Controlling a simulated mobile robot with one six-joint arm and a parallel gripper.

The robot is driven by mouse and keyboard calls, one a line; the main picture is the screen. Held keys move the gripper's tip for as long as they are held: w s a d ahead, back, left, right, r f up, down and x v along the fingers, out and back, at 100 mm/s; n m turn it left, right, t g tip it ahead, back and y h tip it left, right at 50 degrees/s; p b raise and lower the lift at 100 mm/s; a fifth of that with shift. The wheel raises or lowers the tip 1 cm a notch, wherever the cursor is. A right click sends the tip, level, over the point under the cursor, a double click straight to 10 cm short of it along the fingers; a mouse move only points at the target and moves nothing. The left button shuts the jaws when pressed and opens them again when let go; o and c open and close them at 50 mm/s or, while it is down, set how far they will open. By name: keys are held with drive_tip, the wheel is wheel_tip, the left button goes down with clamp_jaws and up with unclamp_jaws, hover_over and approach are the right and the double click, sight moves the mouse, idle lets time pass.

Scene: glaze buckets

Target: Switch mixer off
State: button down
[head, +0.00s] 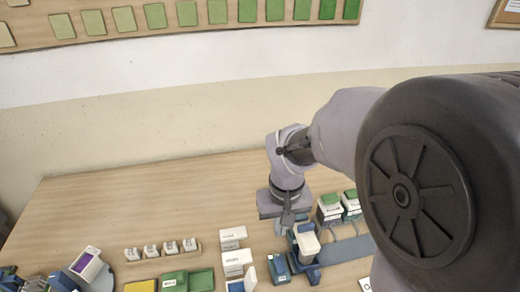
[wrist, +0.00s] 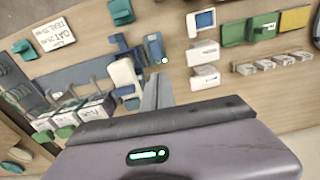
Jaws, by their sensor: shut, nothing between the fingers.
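The mixer (head: 307,241), a white head on a blue stand, stands on the table in the head view. It also shows in the wrist view (wrist: 124,76), left of my fingers. A small blue box (head: 278,268) is close to the mixer's front left; in the wrist view this box (wrist: 155,47) has a small light spot at its lower edge. My gripper (head: 284,226) points down just left of the mixer's head. In the wrist view my gripper (wrist: 157,84) is shut and empty, its tips short of the blue box. Whether it touches anything cannot be told.
Several green-lidded containers (head: 330,208) stand right of the mixer. White boxes (head: 236,260), green trays (head: 174,281) and a row of small white labelled pieces (head: 160,250) lie to the left. The table's back left (head: 130,205) is clear.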

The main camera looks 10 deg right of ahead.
sight(278, 261)
drive_tip(key=f+b, duration=0.2)
drive_tip(key=f, duration=0.3)
drive_tip(key=f+b, duration=0.2)
drive_tip(key=f, duration=0.3)
drive_tip(key=f+b, duration=0.3)
drive_tip(key=f, duration=0.2)
drive_tip(key=shift+w+d+f, duration=0.25)
drive_tip(key=shift+d+f, duration=0.05)
drive_tip(key=shift+f, duration=0.05)
